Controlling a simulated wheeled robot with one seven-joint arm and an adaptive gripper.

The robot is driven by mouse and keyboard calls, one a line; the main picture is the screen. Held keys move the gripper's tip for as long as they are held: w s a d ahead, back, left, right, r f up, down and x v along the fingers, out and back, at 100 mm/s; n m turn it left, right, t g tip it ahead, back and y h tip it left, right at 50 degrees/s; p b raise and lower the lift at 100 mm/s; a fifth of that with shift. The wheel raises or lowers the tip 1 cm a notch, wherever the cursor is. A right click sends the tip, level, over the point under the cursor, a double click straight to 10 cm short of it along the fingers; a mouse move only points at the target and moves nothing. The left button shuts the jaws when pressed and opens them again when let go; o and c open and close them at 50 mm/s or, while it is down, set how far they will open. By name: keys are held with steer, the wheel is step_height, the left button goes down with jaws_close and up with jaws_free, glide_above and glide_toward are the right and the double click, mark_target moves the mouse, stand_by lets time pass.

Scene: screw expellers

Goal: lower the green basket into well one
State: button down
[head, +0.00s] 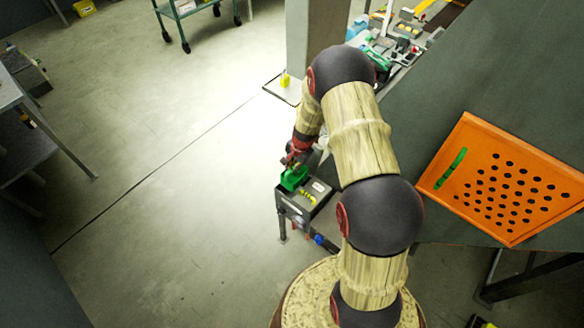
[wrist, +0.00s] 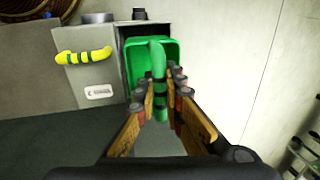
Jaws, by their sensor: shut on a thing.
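My gripper (wrist: 160,105) is shut on the upright handle of the green basket (wrist: 167,50) in the wrist view. In the head view the green basket (head: 293,178) hangs under my gripper (head: 297,157), at the far left end of the grey box (head: 322,197). In the wrist view the basket is at a dark well opening (wrist: 122,72) in the grey box (wrist: 88,76). How deep it sits in the well, and whether it touches the walls, I cannot tell.
A yellow handle (wrist: 84,56) with a white label (wrist: 99,92) near it is on the box beside the opening. An orange perforated panel (head: 510,190) is at the right. A cluttered bench (head: 400,40) is at the back. The floor left of the box is clear.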

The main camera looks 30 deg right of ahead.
mark_target(293, 182)
steer(key=shift+f+b, duration=4.75)
steer(key=shift+f, duration=1.6)
steer(key=shift+f+b, duration=0.6)
steer(key=shift+f, duration=0.2)
steer(key=c, duration=1.8)
jaws_free()
steer(key=shift+o, duration=1.1)
steer(key=shift+o, duration=0.8)
steer(key=shift+a, duration=0.1)
steer(key=shift+r, duration=0.1)
steer(key=shift+s+r+p, duration=0.15)
steer(key=shift+r+p, duration=1.9)
steer(key=shift+r, duration=0.3)
steer(key=shift+r+p, duration=1.9)
steer(key=shift+r, duration=0.65)
